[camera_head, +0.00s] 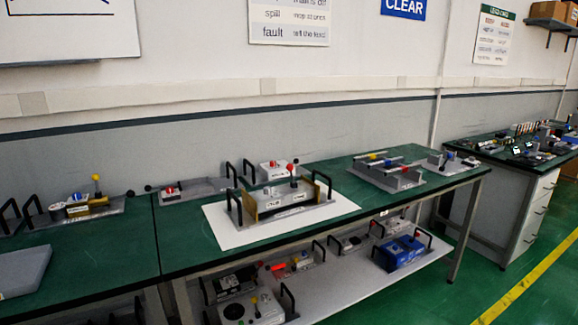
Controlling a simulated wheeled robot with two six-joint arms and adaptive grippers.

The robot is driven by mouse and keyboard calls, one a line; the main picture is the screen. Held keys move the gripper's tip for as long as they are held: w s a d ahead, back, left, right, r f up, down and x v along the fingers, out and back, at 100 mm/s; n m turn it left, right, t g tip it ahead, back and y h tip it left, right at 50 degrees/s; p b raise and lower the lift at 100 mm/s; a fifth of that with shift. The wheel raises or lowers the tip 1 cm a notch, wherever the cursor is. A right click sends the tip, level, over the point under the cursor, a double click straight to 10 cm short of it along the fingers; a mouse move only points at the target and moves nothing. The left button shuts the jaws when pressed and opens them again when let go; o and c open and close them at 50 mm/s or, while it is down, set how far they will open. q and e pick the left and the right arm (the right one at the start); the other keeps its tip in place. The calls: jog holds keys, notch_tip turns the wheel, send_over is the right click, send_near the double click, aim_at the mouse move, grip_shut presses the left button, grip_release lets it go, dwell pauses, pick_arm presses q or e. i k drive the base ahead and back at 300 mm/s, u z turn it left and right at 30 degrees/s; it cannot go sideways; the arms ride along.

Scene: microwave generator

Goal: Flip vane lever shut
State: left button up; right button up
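A small test unit (282,200) stands on a white mat (229,238) on the green bench. It has a grey base, tan end plates, small labels on its front and black handles at both sides. Neither of my grippers is in view.
Another unit with a yellow-knobbed lever (96,178) stands at the left. Grey units (385,172) stand on the bench's right. A lower shelf (340,287) holds more units, including a blue one (400,252). A grey slab (24,270) lies at the front left. Green bench is bare left of the mat.

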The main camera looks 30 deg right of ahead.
aim_at(290, 167)
jog(key=z, duration=0.15)
jog(key=i, duration=1.35)
